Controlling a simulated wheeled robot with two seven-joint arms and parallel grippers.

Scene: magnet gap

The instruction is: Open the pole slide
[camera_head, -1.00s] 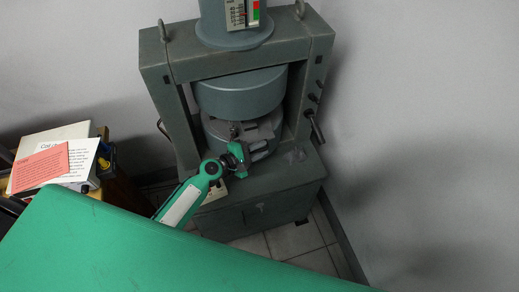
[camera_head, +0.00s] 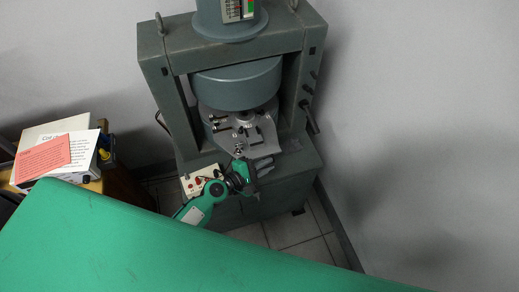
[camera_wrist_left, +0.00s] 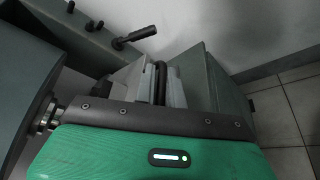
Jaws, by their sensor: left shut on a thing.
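The grey magnet frame (camera_head: 158,90) stands against the wall, with a round upper pole (camera_head: 238,86) between its posts. Below that pole, the pole slide (camera_head: 266,143) is a pale grey plate out toward the front, carrying several small dark and metal parts. My left gripper (camera_head: 258,170) is at the slide's front edge, shut on what looks like its handle. The left wrist view shows the fingers (camera_wrist_left: 163,84) closed around a dark upright bar. The exact contact is partly hidden by the gripper. My right gripper is not in view.
A panel with red buttons (camera_head: 197,181) sits on the base, left of the gripper. A dark lever (camera_head: 309,117) sticks out from the right post. A side table with papers (camera_head: 42,158) stands at left. Tiled floor (camera_head: 290,228) is free in front.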

